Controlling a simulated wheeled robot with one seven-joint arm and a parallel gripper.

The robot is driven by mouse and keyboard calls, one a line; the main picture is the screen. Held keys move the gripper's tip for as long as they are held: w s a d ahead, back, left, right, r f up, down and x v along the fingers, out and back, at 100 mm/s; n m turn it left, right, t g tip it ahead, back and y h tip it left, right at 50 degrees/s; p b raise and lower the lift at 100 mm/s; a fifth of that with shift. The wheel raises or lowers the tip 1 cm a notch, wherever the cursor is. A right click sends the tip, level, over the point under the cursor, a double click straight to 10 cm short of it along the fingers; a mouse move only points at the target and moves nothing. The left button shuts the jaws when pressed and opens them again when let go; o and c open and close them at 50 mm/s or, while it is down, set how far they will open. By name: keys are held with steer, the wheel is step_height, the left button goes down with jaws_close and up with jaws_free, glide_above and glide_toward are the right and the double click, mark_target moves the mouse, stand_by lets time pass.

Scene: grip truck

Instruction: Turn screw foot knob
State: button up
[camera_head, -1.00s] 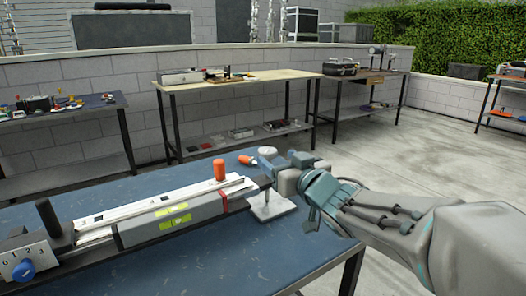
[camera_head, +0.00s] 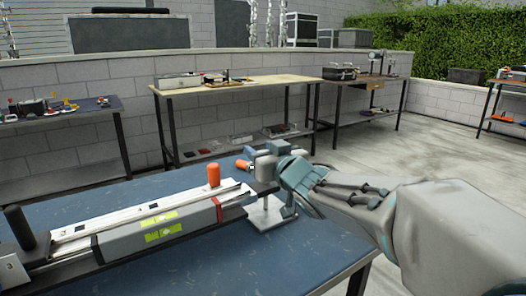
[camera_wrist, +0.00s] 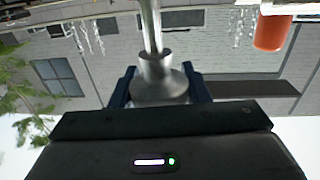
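The slotted-arm device's screw foot has a square light base plate (camera_head: 266,214) resting on the blue table. In the wrist view, a metal rod (camera_wrist: 150,25) ends in a flared metal knob (camera_wrist: 160,82) close in front of my gripper. My gripper (camera_wrist: 160,90) has one dark blue finger on each side of the knob. Its fingers are apart, with the knob between them, but I cannot tell whether they press on it.
The long grey device (camera_head: 160,232) with an orange handle (camera_head: 213,175) and a black handle (camera_head: 19,227) lies on the blue table (camera_head: 250,250). A second orange handle (camera_head: 242,164) is just left of my gripper. Workbenches (camera_head: 235,88) stand behind, by the wall.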

steer(key=shift+r+n+g+y+p, duration=0.2)
steer(key=shift+n+g+y+p, duration=0.25)
steer(key=shift+p, duration=0.95)
steer(key=shift+y+p, duration=0.35)
steer(key=shift+p, duration=0.3)
steer(key=n+g+y+p, duration=0.1)
steer(key=n+p, duration=0.1)
steer(key=p, duration=0.1)
steer(key=shift+s+a+g+y+p, duration=0.1)
steer(key=shift+a+g+y+p, duration=0.05)
steer(key=shift+g+y+p, duration=0.25)
steer(key=n+g+y+p, duration=0.1)
steer(key=p, duration=0.1)
steer(key=n+g+y+p, duration=0.1)
steer(key=g+p, duration=0.1)
steer(key=shift+s+a+n+y, duration=0.15)
steer(key=shift+n+y, duration=0.1)
steer(key=shift+y, duration=0.15)
steer(key=shift+s+a+f+n+g+y+p, duration=0.15)
steer(key=shift+n+g+y+p, duration=0.25)
steer(key=shift+n+g+p, duration=0.35)
steer(key=shift+s+d+f+n+g+y+p, duration=0.1)
steer(key=shift+n+g+y+p, duration=0.35)
steer(key=shift+g, duration=0.45)
steer(key=o, duration=1)
